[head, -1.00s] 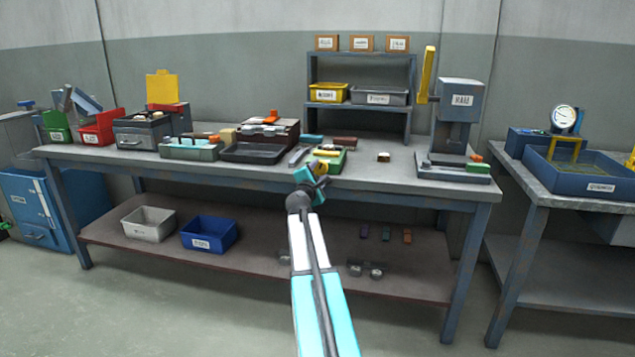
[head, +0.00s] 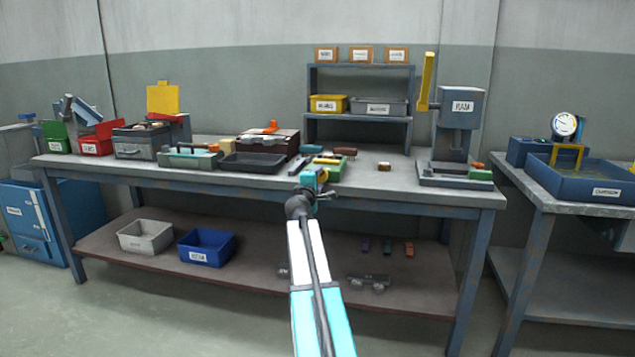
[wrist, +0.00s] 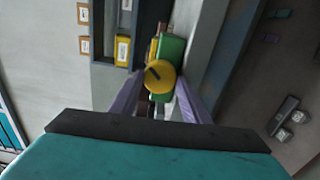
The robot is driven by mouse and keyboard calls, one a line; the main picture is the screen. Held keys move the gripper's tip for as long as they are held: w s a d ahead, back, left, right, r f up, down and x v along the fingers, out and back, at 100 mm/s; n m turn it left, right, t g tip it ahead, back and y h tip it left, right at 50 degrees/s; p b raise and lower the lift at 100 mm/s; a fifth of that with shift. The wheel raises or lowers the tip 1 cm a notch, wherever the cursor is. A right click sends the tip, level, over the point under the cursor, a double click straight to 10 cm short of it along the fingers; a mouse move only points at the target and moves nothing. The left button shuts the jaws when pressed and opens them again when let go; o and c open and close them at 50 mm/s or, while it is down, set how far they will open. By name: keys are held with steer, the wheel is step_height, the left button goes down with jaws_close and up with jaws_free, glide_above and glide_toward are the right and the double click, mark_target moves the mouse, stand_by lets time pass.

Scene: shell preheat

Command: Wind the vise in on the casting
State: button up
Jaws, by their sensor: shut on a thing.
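The green vise (head: 337,168) sits at the front edge of the long bench, a little right of its middle. In the wrist view the vise (wrist: 173,50) shows as a green body with a round yellow knob (wrist: 160,77) bearing a dark bar on its face. My gripper (wrist: 160,98) has one finger on each side of the knob and is shut on it. In the head view my gripper (head: 318,174) partly covers the vise's front. I cannot make out the casting or how the vise jaws meet it.
A dark tray (head: 255,163) lies left of the vise, and a press (head: 460,110) with a yellow lever stands to the right. A small brass-coloured piece (head: 384,166) lies between vise and press. The lower shelf (head: 130,250) extends below the bench top.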

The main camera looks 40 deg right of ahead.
steer(key=shift+s+d, duration=0.15)
steer(key=shift+d, duration=0.05)
steer(key=o, duration=1)
steer(key=shift+o, duration=0.2)
steer(key=shift+a, duration=0.1)
steer(key=shift+a, duration=0.15)
steer(key=p+v, duration=0.2)
steer(key=v, duration=1.1)
steer(key=shift+a, duration=0.15)
steer(key=shift+s, duration=0.1)
